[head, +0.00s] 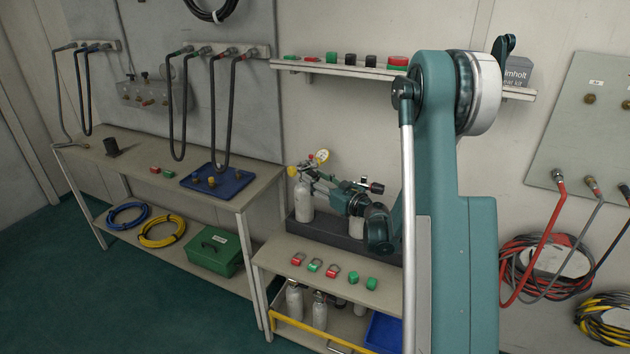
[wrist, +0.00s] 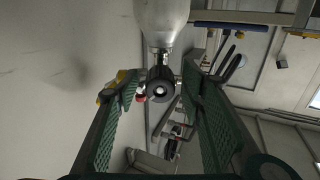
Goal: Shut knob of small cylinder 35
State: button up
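A small pale grey cylinder (head: 303,198) stands upright in a dark rack on the right-hand bench, with a yellow fitting on its valve. Its number cannot be read. My gripper (head: 317,181) reaches left to the valve at its top. In the wrist view a pale cylinder (wrist: 163,20) hangs in from the top edge, with its valve below. A round black knob (wrist: 160,90) faces the camera. My gripper (wrist: 158,98) is open, its green ridged fingers on either side of the knob with gaps visible; contact is not evident.
A second cylinder (head: 357,226) is partly hidden behind my wrist. The dark rack (head: 330,230) lies below. A shelf (head: 330,69) with coloured caps runs above. Several shackles and caps lie on the bench (head: 285,249) in front.

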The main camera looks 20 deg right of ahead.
jog(key=c, duration=0.9)
jog(key=shift+m, duration=0.4)
jog(key=m+b, duration=0.1)
jog(key=m, duration=0.2)
jog(key=m+b, duration=0.1)
jog(key=m, duration=0.4)
jog(key=shift+a, duration=0.1)
jog(key=o, duration=0.9)
